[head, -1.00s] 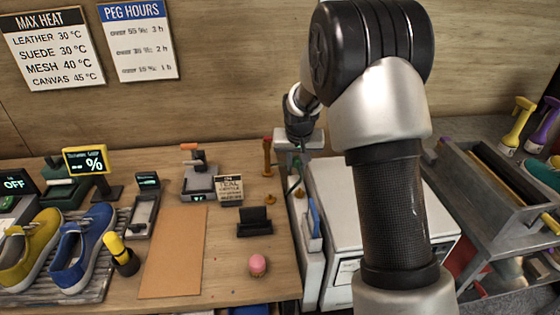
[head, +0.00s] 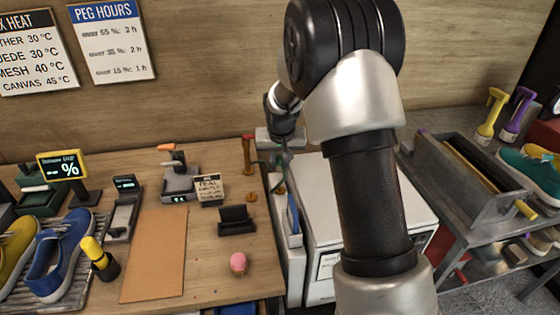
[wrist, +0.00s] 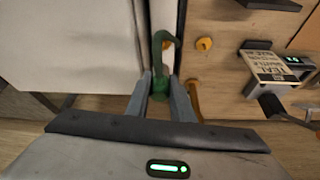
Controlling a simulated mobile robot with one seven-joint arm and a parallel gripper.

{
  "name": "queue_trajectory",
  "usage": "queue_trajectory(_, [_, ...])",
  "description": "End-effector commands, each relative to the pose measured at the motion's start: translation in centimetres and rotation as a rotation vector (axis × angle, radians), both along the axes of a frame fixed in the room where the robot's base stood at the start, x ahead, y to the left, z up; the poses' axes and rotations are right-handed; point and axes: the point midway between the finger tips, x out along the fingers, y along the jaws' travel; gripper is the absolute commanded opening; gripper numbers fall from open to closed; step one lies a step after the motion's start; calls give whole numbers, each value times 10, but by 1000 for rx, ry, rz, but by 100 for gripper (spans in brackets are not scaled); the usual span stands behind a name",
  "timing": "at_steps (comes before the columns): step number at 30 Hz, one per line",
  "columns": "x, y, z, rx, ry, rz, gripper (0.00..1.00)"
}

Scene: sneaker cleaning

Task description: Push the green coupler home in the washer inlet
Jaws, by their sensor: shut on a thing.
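My gripper (wrist: 161,100) is shut on the green coupler (wrist: 157,92), with a finger on either side of it. A green curved piece (wrist: 163,38) runs from the coupler up and bends over along the gap beside the washer. The white washer (wrist: 70,40) is on the left in the wrist view and right of my gripper in the head view (head: 350,190). In the head view a bit of green shows below my gripper (head: 281,158), at the washer's back left. The inlet cannot be made out, nor whether the coupler is seated in it.
A metal trough (head: 465,185) stands right. The wall is close behind.

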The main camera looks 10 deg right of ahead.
Motion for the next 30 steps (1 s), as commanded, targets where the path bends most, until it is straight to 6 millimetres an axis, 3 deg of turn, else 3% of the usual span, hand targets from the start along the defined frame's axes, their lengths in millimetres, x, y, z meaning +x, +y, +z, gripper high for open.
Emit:
queue_trajectory(13, [0,0,-44,0,0,0,1])
queue_trajectory(30, [0,0,-48,0,0,0,1])
